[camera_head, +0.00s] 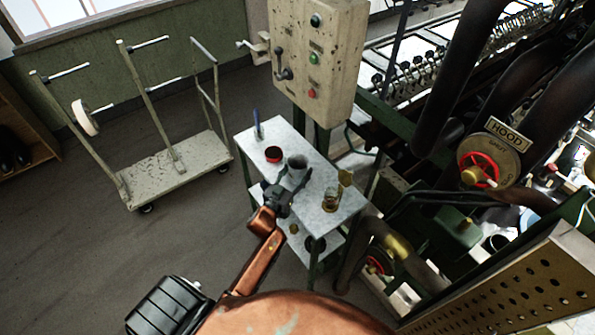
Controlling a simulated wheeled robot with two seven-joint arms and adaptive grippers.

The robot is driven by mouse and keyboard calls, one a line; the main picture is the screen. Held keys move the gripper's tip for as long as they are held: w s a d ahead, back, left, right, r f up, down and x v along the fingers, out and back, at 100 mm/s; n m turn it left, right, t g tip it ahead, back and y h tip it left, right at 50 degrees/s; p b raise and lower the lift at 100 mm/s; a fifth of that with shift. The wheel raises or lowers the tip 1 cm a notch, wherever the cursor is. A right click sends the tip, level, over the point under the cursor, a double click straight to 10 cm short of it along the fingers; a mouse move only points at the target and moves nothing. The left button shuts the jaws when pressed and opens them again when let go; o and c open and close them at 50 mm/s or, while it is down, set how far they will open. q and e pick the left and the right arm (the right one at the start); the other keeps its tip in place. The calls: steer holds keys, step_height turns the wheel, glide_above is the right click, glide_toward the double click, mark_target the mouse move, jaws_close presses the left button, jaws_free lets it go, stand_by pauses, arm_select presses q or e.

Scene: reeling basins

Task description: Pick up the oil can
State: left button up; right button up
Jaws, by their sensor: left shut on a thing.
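A grey cylindrical can (295,172) with a dark top is at the middle of a small light-topped table (315,160). I cannot tell for sure that it is the oil can. My left gripper (284,190) reaches in from below and is shut on the near side of this can, which is upright. Whether the can touches the table top is hidden by the gripper. A small brass and glass vessel (331,200) stands to the right on the same table. My right gripper is not in view.
A red bowl (273,154) and a blue upright item (257,124) stand at the table's far left. A control box (315,60) rises behind. Pipes and a red valve wheel (478,170) crowd the right. A flat trolley (175,170) stands left; floor before it is clear.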

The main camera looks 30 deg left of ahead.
arm_select(q)
steer(key=c, duration=0.8)
steer(key=shift+r, duration=0.2)
